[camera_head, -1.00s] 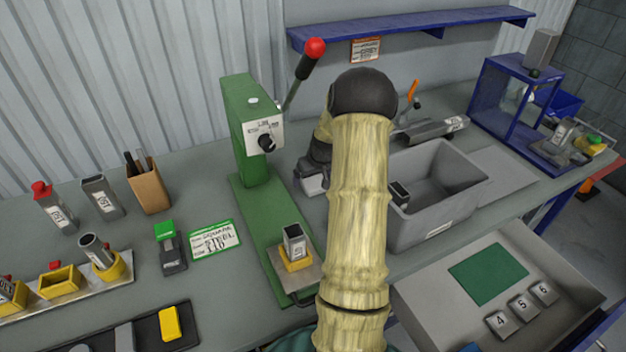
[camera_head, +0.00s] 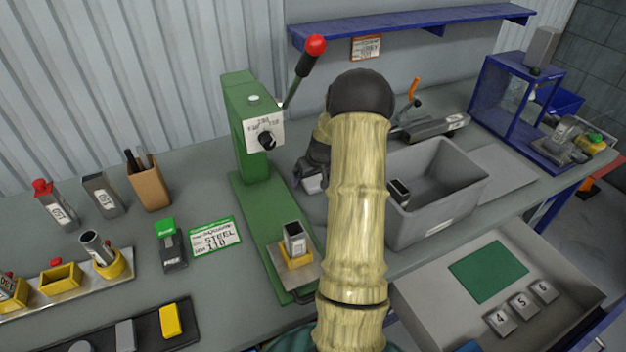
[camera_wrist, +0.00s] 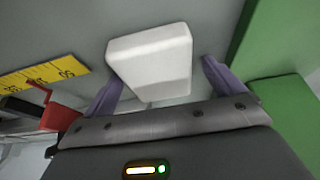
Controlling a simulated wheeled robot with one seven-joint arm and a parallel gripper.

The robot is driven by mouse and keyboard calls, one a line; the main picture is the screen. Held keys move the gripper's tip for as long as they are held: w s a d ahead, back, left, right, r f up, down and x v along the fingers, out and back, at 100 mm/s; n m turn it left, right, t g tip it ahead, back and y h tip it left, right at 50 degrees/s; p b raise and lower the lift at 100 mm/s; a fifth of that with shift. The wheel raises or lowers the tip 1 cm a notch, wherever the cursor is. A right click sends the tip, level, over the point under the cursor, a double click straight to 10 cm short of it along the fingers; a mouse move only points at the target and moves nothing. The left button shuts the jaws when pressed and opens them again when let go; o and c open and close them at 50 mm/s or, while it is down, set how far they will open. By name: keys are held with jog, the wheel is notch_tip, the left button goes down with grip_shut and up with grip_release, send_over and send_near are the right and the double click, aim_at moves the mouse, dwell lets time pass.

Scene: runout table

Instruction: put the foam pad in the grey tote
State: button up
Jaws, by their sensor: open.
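The foam pad, a white rounded block (camera_wrist: 150,58), lies on the grey surface in the wrist view. My gripper (camera_wrist: 160,84) is open, with one purple finger on each side of the pad and gaps between the fingers and the pad. In the head view my arm hides most of the gripper. A small pale patch (camera_head: 311,183) shows beneath my wrist; I cannot tell if it is the pad. The grey tote (camera_head: 432,222) stands on the bench to the right of my arm. A dark-topped grey piece (camera_head: 399,192) shows at its left side.
A green press (camera_head: 250,130) with a red-knobbed lever stands left of my arm. In the wrist view, green parts (camera_wrist: 280,110) are close on the right, a yellow ruler (camera_wrist: 40,75) and red item (camera_wrist: 58,112) on the left. An open drawer (camera_head: 450,315) juts out at the front right.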

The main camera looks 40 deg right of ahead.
jog(key=shift+c, duration=0.3)
jog(key=shift+s+d, duration=0.1)
jog(key=c, duration=1.1)
jog(key=shift+o, duration=0.2)
notch_tip(320, 180, up, 10)
jog(key=shift+b, duration=0.45)
jog(key=shift+r, duration=0.1)
